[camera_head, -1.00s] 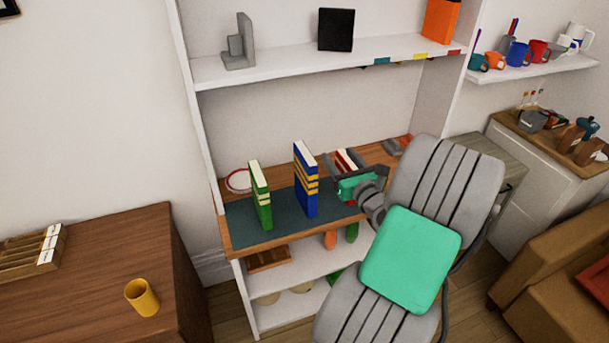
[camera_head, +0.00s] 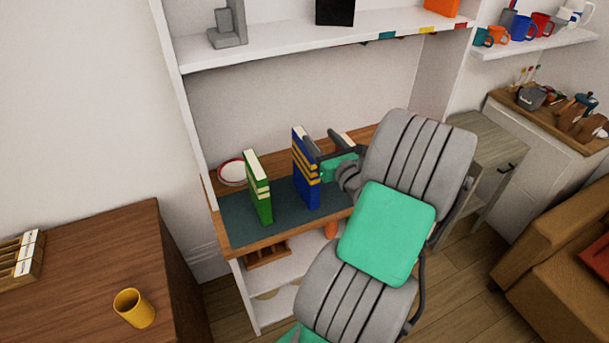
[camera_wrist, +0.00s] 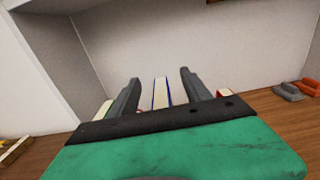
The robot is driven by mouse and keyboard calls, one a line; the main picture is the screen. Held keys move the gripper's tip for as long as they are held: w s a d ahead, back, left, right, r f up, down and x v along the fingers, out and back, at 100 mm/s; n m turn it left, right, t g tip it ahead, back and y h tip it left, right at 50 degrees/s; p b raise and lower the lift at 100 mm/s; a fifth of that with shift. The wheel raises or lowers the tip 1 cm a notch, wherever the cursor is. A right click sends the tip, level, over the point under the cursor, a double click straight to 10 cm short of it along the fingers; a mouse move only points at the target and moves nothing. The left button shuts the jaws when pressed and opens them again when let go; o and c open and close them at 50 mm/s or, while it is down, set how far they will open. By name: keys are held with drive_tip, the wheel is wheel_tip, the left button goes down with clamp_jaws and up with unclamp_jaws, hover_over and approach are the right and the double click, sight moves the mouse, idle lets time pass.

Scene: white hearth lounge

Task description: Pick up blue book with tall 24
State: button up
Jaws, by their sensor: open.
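The blue book (camera_head: 306,172) with yellow bands stands upright on a dark mat (camera_head: 240,226) on the wooden shelf board. A green book (camera_head: 258,188) stands upright to its left, apart from it. My gripper (camera_head: 311,143) is open at the upper right of the blue book, with its fingers pointing toward it. In the wrist view the blue book's white page edge and blue covers (camera_wrist: 161,93) show between the open fingers (camera_wrist: 159,82). Whether the fingers touch the book cannot be told.
A red-rimmed plate (camera_head: 232,172) lies behind the green book. An upper shelf (camera_head: 300,50) holds a grey bookend and a black object above. A wooden desk with a yellow mug (camera_head: 134,308) stands at the left. Grey objects (camera_wrist: 296,89) lie on the board at the wrist view's right.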

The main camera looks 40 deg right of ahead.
sight(318, 186)
wheel_tip(318, 186, down, 18)
drive_tip(key=b, duration=1.7)
drive_tip(key=x, duration=0.5)
drive_tip(key=a+x, duration=0.1)
drive_tip(key=x, duration=0.1)
drive_tip(key=shift+w+d, duration=0.15)
drive_tip(key=shift+w, duration=0.4)
clamp_jaws()
drive_tip(key=shift+r, duration=0.2)
